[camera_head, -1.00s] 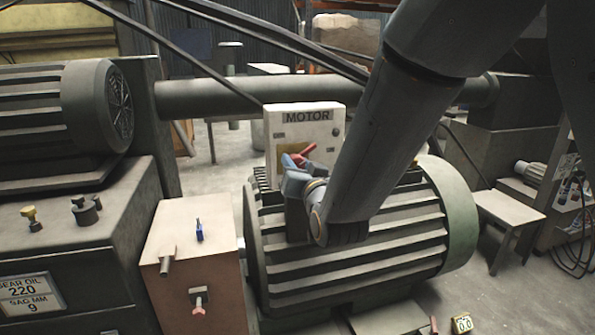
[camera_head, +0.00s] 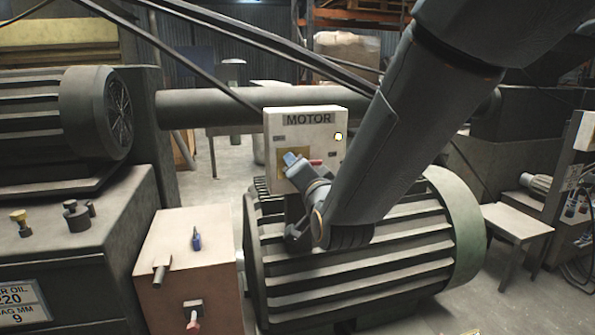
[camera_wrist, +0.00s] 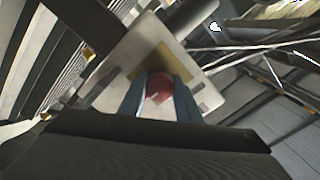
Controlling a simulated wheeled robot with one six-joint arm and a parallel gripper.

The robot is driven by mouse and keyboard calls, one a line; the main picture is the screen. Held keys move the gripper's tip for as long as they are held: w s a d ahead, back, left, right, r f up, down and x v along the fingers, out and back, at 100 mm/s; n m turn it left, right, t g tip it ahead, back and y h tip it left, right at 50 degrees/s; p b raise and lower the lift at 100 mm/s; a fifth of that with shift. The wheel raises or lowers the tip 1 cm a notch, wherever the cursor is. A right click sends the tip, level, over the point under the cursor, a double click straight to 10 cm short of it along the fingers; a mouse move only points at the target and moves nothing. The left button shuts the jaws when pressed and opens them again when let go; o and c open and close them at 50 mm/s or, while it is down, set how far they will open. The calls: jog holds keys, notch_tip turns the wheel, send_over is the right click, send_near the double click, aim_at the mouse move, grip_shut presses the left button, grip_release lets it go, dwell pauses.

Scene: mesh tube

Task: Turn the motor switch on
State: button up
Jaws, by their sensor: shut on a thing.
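The white motor box (camera_head: 335,118), labelled MOTOR, stands behind the large ribbed motor. Its red switch handle (camera_head: 315,162) shows to the right of my fingers and points right. My gripper (camera_head: 290,160) has blue fingertips in front of the yellow plate on the box. In the wrist view, the red handle (camera_wrist: 158,88) sits between the two blue fingers of my gripper (camera_wrist: 159,98), which are shut on it. A small round lamp (camera_head: 338,136) on the box's right side looks bright white. My gripper and wrist hide part of the handle and plate.
The ribbed motor (camera_head: 400,255) lies directly below my arm. A pinkish cabinet (camera_head: 190,255) with small levers stands at the left front, beside a dark oil unit (camera_head: 90,250). A horizontal pipe (camera_head: 215,105) and diagonal bars run behind the box. A small table (camera_head: 520,222) stands at the right.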

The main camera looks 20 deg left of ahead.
dwell(0.4)
jog(key=o, duration=1.1)
jog(key=shift+c, duration=0.2)
jog(key=v, duration=0.8)
jog(key=shift+b, duration=0.4)
jog(key=shift+w+f, duration=0.1)
